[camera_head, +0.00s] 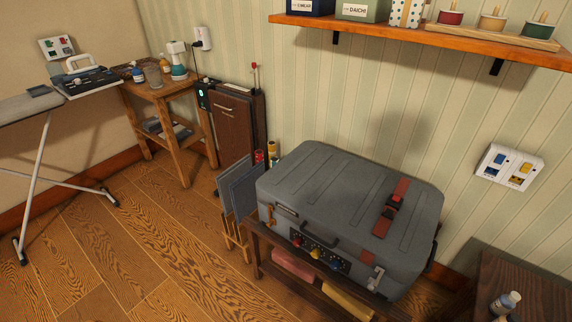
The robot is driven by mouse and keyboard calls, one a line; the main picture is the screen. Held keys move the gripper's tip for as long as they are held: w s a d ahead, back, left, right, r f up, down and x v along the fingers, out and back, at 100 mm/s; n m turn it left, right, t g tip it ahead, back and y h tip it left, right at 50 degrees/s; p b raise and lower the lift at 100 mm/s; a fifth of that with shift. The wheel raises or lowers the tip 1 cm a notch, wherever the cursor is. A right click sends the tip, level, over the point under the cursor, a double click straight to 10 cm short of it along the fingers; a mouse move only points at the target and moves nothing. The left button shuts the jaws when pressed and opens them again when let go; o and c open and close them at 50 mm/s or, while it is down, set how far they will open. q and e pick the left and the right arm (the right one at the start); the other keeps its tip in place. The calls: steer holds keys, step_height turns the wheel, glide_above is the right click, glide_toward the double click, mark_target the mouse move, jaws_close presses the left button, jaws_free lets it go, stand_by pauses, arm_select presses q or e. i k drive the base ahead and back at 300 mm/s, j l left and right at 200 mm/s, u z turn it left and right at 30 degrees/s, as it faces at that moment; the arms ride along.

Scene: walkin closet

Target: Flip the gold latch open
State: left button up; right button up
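A grey suitcase (335,190) lies closed on a low wooden stand (262,252). A small gold latch (270,214) is on the left part of its front face. It is too small to tell whether it is open or shut. A pale silver latch (375,278) is at the right end of the front, and a dark handle (318,241) lies between them. A red strap (390,209) with a dark buckle crosses the lid at the right. Neither of my grippers is in view.
A dark panel with coloured knobs (319,254) is on the suitcase front. A wooden shelf (420,35) with boxes overhangs the back. Dark folders (241,185) stand left of the suitcase. A dark table (535,282) with a bottle is at the lower right.

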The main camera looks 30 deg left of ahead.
mark_target(272, 220)
steer(key=u, duration=1.05)
steer(key=i+j+z, duration=0.1)
steer(key=i+j, duration=0.25)
steer(key=i+j+z, duration=0.1)
steer(key=i+j, duration=0.25)
steer(key=j, duration=0.25)
